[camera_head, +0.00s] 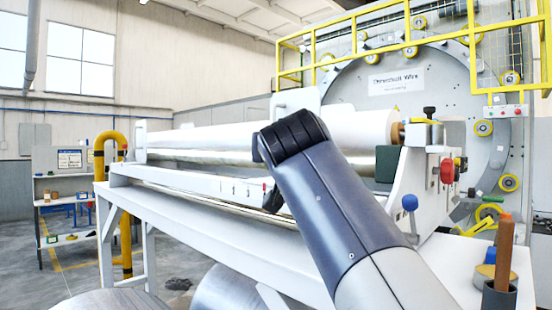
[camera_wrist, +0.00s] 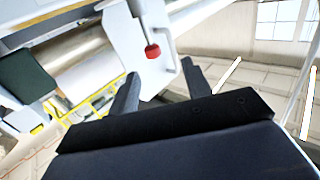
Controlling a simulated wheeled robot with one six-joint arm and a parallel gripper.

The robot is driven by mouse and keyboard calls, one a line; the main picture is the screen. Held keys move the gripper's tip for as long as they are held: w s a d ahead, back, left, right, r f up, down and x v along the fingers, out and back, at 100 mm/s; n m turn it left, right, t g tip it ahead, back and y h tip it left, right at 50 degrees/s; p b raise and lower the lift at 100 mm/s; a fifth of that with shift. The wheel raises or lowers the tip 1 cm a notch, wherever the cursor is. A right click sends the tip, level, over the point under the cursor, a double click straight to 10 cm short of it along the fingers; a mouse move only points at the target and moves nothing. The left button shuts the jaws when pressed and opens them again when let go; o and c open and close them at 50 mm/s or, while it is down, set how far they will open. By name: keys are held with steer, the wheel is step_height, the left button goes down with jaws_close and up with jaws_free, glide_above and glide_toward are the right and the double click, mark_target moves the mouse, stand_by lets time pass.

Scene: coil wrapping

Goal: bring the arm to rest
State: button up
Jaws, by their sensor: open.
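My arm rises from the bottom right of the head view and bends at a dark joint in front of the long rollers. My gripper is mostly hidden behind the arm there. In the wrist view my gripper (camera_wrist: 160,88) shows two dark fingers spread apart with nothing between them. Beyond the fingers are a white end plate with a red knob (camera_wrist: 152,51) and a shiny metal roller (camera_wrist: 75,62). The wrist view is tilted. I cannot tell the exact distance from the fingers to the plate.
The wrapping machine holds a white film roll (camera_head: 362,128) above a white frame (camera_head: 190,187). A large grey ring (camera_head: 455,85) stands behind, with a yellow railing (camera_head: 430,38). A yellow post (camera_head: 126,225) and a shelf (camera_head: 60,205) are at left. A dark cup (camera_head: 499,297) holds tools at bottom right.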

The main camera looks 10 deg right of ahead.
steer(key=w+d+p, duration=0.1)
steer(key=w, duration=0.2)
steer(key=w+d+p, duration=0.1)
steer(key=w+p, duration=0.1)
steer(key=w, duration=0.2)
steer(key=w+p, duration=0.2)
steer(key=w, duration=0.2)
steer(key=shift+w+d+r, duration=0.25)
steer(key=shift+d+r, duration=0.15)
steer(key=shift+s+r+p, duration=0.15)
steer(key=shift+r+p, duration=0.4)
steer(key=shift+p, duration=0.05)
steer(key=shift+s+r, duration=0.1)
steer(key=shift+r, duration=0.1)
steer(key=shift+a, duration=0.1)
